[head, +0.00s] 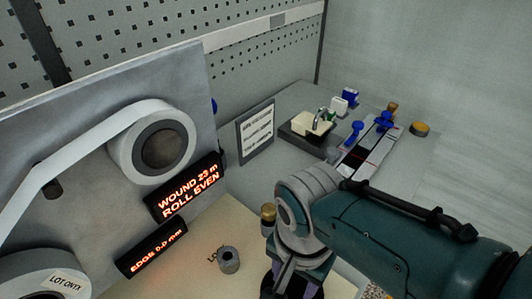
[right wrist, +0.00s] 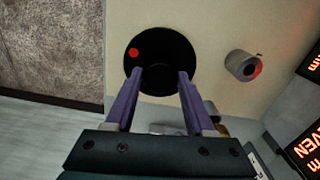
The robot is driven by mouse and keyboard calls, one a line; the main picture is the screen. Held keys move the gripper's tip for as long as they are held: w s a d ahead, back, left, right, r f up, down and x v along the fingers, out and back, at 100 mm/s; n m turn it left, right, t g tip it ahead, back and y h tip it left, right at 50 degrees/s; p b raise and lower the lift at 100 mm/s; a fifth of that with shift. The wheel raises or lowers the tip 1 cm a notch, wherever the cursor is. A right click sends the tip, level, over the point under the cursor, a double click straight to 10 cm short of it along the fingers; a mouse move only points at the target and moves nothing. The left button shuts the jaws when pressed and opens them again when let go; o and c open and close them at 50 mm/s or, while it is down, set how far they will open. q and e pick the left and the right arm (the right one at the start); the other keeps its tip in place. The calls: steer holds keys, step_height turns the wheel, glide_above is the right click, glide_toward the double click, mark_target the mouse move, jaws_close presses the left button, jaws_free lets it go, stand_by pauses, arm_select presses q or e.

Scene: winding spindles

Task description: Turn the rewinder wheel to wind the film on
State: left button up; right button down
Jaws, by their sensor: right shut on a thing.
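The rewinder wheel appears as a black disc with a red dot in the right wrist view (right wrist: 163,52). My right gripper (right wrist: 161,75) has its two purple fingers over the near part of this disc. It is shut on the wheel, though the exact grip is hard to see. In the head view my right gripper (head: 292,287) is at the bottom edge, partly hidden by its own wrist. White film runs from the lower roll (head: 40,275), labelled LOT ONYX, up to the wound roll (head: 160,143) on the grey panel. My left gripper is not in view.
The upper display (head: 186,188) reads WOUND 23 m, ROLL EVEN; the lower display (head: 152,248) reads EDGE 0.0 mm. A splicing block with blue knobs (head: 368,143) and a tape dispenser (head: 307,127) stand farther back.

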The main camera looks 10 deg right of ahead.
mark_target(293, 284)
steer(key=shift+c, duration=1.3)
jaws_free()
step_height(293, 284, up, 10)
steer(key=p, duration=0.5)
